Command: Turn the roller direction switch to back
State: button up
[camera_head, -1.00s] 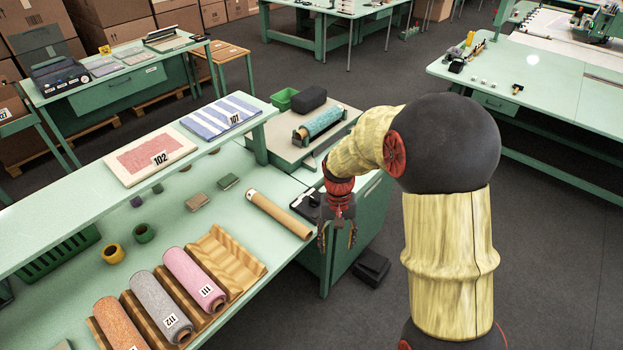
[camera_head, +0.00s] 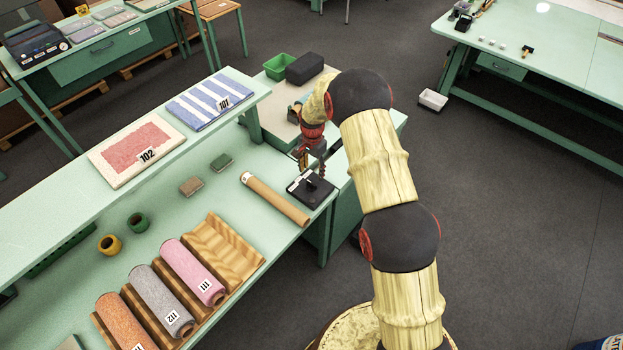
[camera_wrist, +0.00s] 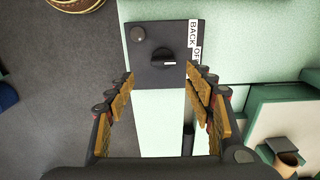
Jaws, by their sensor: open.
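The roller direction switch is a dark rotary knob (camera_wrist: 163,57) with a small white mark, on a black box (camera_wrist: 165,22). A white label (camera_wrist: 194,38) along the box's right edge reads "BACK" and "OF", the rest cut off or hidden. The white mark lies on the knob's right side in the wrist view, roughly level with "OF". In the head view the black box (camera_head: 298,190) sits at the bench's right end. My gripper (camera_wrist: 160,78) is open and empty, its fingers either side of the box's near part, apart from the knob. My gripper (camera_head: 309,160) is just above the box in the head view.
A cardboard tube (camera_head: 275,200) lies just left of the box. A wooden cradle (camera_head: 225,245) and several yarn rolls are further left. A raised shelf (camera_head: 60,215) runs behind.

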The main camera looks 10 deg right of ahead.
aim_at(311, 183)
jog(key=f, duration=0.2)
jog(key=f+p, duration=0.1)
jog(key=f, duration=0.2)
jog(key=w+f, duration=0.1)
jog(key=f, duration=0.2)
jog(key=shift+a+f, duration=0.15)
jog(key=shift+f, duration=0.05)
jog(key=shift+s, duration=0.15)
jog(key=c, duration=0.4)
jog(key=c, duration=0.7)
jog(key=shift+c, duration=0.3)
